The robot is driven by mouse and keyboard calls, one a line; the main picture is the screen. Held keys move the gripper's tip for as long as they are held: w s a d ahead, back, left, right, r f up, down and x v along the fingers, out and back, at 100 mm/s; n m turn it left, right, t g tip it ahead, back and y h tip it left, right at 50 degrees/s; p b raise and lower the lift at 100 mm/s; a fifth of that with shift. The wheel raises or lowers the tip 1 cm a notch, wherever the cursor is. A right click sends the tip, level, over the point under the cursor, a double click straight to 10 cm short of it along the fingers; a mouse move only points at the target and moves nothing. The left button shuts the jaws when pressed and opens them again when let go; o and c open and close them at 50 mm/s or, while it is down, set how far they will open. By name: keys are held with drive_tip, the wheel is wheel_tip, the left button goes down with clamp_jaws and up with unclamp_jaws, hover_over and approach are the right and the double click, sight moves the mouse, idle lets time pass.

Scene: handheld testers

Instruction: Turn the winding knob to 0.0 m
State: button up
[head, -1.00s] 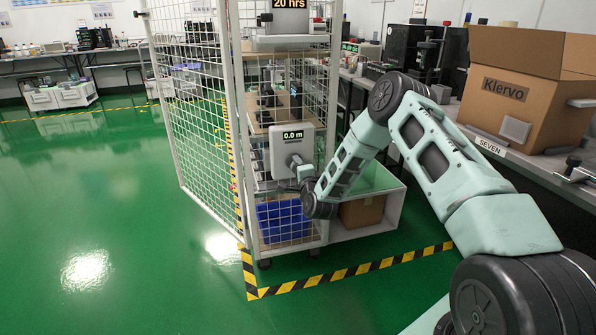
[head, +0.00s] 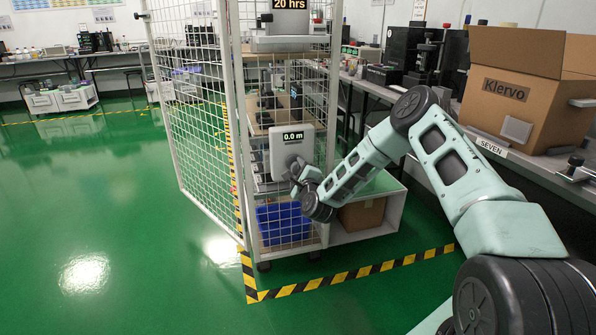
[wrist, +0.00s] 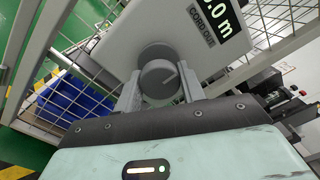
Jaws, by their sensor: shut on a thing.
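The grey winding device (head: 291,147) is fixed in the wire-mesh cage and its display (head: 293,136) reads "0.0 m" in the head view. In the wrist view the display (wrist: 216,18) is partly cut off and the label "CORD OUT" shows below it. In the head view my gripper (head: 299,172) reaches the lower right part of the device, and the knob is mostly hidden there.
The open cage door (head: 190,110) stands to the left. A blue bin (head: 283,222) and a cardboard box (head: 362,213) sit low down. A "Klervo" carton (head: 510,95) stands on the right bench. The green floor at left is clear.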

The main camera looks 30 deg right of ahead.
drive_tip(key=shift+a, duration=0.1)
drive_tip(key=o, duration=1)
drive_tip(key=shift+c, duration=0.2)
drive_tip(key=p+v, duration=0.2)
drive_tip(key=v, duration=1.5)
drive_tip(key=shift+s+p, duration=0.2)
drive_tip(key=shift+p, duration=0.1)
drive_tip(key=shift+a+f, duration=0.1)
drive_tip(key=shift+f, duration=0.05)
